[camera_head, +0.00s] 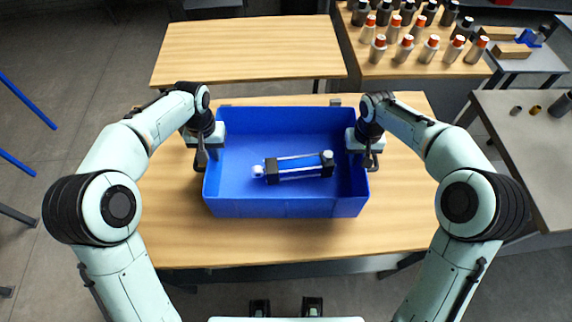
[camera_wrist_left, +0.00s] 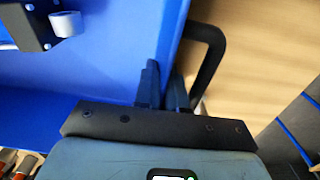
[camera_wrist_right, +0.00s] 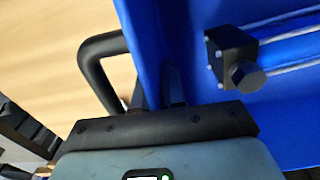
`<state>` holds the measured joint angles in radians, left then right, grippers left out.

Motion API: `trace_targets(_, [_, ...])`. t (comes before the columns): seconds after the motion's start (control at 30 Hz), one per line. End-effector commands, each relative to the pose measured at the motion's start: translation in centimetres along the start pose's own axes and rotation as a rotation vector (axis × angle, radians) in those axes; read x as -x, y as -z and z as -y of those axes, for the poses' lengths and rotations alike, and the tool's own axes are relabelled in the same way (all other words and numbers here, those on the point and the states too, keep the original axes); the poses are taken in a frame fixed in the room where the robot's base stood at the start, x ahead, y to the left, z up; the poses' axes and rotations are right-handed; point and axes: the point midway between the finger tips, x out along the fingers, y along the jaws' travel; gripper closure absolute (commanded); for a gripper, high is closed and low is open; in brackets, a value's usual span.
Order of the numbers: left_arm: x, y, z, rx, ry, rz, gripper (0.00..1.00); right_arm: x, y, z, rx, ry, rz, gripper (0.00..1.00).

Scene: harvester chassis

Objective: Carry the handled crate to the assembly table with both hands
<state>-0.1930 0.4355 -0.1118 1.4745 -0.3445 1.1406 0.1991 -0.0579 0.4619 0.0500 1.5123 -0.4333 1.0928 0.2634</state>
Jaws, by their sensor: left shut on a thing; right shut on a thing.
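The blue handled crate (camera_head: 285,207) is at the middle of a wooden table (camera_head: 410,215) in the head view. A part with silver rods and black end blocks (camera_head: 298,168) lies inside it. My left gripper (camera_head: 203,158) is shut on the crate's left side by its black handle; the handle shows in the left wrist view (camera_wrist_left: 208,55). My right gripper (camera_head: 369,158) is shut on the right side by the other black handle, seen in the right wrist view (camera_wrist_right: 95,65). The fingertips are partly hidden. I cannot tell whether the crate's bottom touches the table.
An empty wooden table (camera_head: 250,50) stands beyond. A table with several orange-capped bottles (camera_head: 405,47) is at the back right. A grey table (camera_head: 530,140) with small parts stands at the right. Blue bars (camera_head: 25,100) are at the left edge.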

Motion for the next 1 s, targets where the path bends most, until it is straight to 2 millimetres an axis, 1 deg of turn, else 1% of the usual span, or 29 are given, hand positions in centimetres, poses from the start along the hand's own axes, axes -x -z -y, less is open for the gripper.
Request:
trace_targets(0.6, [0.2,0.1,0.0,0.001,0.000,-0.003,1.00,0.1,0.0,0.0,-0.001,0.000,-0.001,1.00])
trace_targets(0.87, [0.8,0.3,0.0,0.001,-0.001,-0.011,1.00,0.8,0.3,0.0,0.000,0.001,-0.010,1.00])
trace_targets(1.0, [1.8,0.7,0.0,0.001,-0.001,-0.017,1.00,1.8,0.7,0.0,0.000,0.001,-0.015,1.00])
